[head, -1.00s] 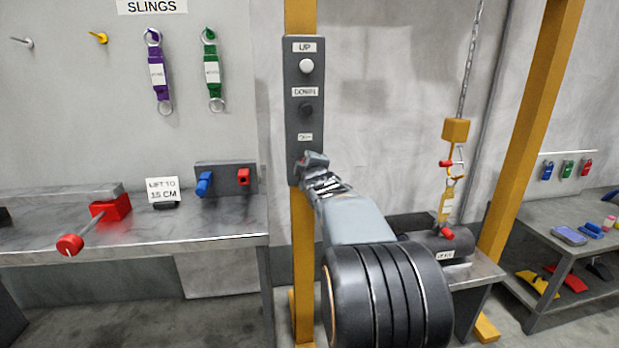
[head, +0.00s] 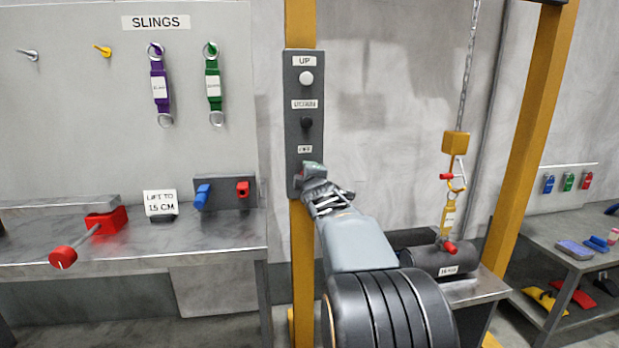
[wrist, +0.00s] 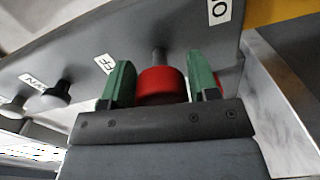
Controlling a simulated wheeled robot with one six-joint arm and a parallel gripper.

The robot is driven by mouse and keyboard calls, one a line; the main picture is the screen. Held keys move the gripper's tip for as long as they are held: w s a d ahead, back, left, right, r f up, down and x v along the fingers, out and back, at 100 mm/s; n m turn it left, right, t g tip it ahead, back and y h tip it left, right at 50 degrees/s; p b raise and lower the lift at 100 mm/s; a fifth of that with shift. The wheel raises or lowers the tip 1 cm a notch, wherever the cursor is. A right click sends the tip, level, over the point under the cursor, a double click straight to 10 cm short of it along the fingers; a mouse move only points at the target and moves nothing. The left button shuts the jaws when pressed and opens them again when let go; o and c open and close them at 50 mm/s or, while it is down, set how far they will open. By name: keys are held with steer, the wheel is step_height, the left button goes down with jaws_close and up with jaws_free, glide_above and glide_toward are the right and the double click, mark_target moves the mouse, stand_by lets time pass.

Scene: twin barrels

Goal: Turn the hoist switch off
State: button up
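The hoist control panel (head: 305,125) is a tall dark box on a yellow post. It has a white UP button (head: 306,78), a black DOWN button (head: 306,123) and an OFF label (head: 305,149) lower down. My gripper (head: 312,175) is at the panel's lower end and hides most of the switch there. In the wrist view, the red switch knob (wrist: 161,86) on its dark stem sits between my gripper's green fingers (wrist: 162,84). Part of an ON label (wrist: 220,10) shows at upper right.
A black load (head: 425,260) lies on a low bench at right, under a chain with a yellow hook block (head: 455,142). A bench (head: 150,240) with a red-ended bar stands at left. Purple (head: 160,90) and green (head: 214,88) slings hang above it.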

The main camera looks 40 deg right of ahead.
steer(key=shift+o, duration=1.4)
steer(key=p+v, duration=0.1)
steer(key=v, duration=1.2)
steer(key=shift+s+a, duration=0.15)
steer(key=shift+s, duration=0.2)
